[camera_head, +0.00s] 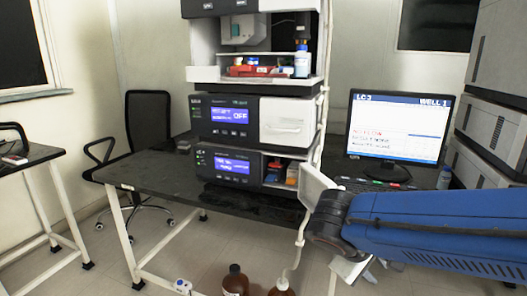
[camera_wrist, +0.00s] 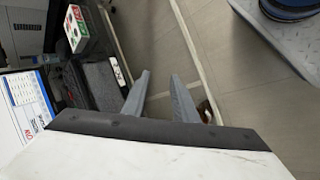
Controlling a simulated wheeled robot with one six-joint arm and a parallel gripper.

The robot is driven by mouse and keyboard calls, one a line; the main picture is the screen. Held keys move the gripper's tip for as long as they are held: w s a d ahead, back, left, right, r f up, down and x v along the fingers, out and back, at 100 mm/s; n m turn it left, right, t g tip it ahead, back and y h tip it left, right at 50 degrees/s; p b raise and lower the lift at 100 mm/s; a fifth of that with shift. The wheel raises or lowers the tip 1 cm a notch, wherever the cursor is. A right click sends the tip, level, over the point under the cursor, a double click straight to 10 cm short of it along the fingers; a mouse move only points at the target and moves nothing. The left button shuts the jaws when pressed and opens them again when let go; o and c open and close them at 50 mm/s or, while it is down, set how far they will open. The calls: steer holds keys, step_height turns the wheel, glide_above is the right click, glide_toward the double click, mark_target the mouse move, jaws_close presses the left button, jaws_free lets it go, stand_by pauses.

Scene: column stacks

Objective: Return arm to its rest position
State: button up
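My gripper shows in the wrist view (camera_wrist: 159,76) as two grey fingers. They stand apart with floor visible between them, and nothing is held. In the head view my blue arm reaches in from the right edge, in front of the desk. The gripper fingers cannot be made out clearly there.
A black-topped bench (camera_head: 150,172) carries a stack of lab instruments (camera_head: 255,118). A monitor (camera_head: 397,126) stands to its right, behind my arm. Brown bottles (camera_head: 236,281) stand on the floor below. A chair (camera_head: 147,125) is at the left. Tall grey units (camera_head: 490,120) rise at the right.

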steer(key=s+d+f+m+y, duration=0.1)
steer(key=s+d+m+y, duration=0.2)
steer(key=s+m+y, duration=0.3)
steer(key=shift+s+d+f+t+y, duration=0.15)
steer(key=shift+s+f+t+y, duration=0.25)
steer(key=shift+s, duration=0.75)
